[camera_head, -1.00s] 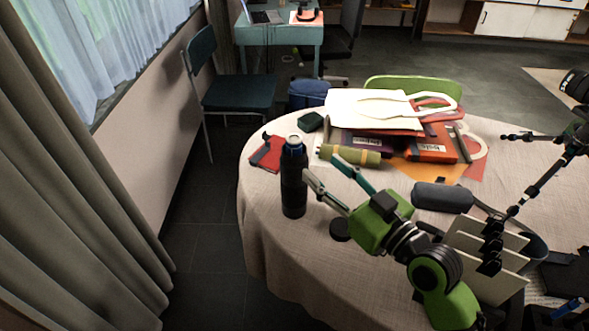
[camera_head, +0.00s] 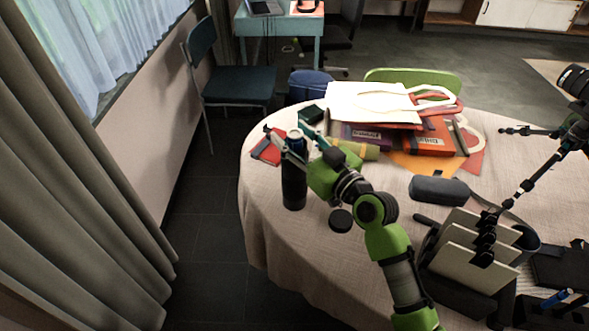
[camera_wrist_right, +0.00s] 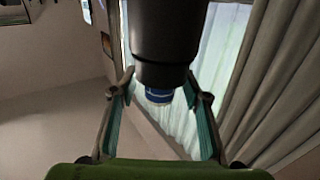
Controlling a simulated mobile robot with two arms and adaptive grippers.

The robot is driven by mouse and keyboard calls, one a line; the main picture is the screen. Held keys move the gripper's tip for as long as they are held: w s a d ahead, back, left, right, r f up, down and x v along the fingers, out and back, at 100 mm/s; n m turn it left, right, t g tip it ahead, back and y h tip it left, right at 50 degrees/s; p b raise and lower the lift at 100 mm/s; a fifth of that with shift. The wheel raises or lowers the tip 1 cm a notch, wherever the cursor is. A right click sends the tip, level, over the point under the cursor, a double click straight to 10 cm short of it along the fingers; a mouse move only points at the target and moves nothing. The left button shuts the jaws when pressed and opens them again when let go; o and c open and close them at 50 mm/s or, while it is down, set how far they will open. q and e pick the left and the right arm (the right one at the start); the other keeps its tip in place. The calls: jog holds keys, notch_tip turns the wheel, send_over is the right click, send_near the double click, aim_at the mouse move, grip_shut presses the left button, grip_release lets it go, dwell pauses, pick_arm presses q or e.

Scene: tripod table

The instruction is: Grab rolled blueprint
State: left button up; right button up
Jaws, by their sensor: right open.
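An olive-yellow roll (camera_head: 366,152), which may be the rolled blueprint, lies on the table in front of the books. My right gripper hides its left part. My green right gripper (camera_head: 287,128) is open at the upper part of a dark upright bottle (camera_head: 293,190) with a blue-ringed top. In the right wrist view the bottle (camera_wrist_right: 170,35) appears upside down, its blue cap between the open fingers (camera_wrist_right: 158,80). I cannot tell whether a finger touches it. My left gripper is not in view.
Books and folders (camera_head: 433,138) with a white bag (camera_head: 370,102) on top lie at the back of the round table (camera_head: 262,225). A red notebook (camera_head: 264,153) lies behind the bottle. A grey case (camera_head: 440,190), card stand (camera_head: 470,245) and black tripod (camera_head: 520,190) stand to the right.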

grip_shut()
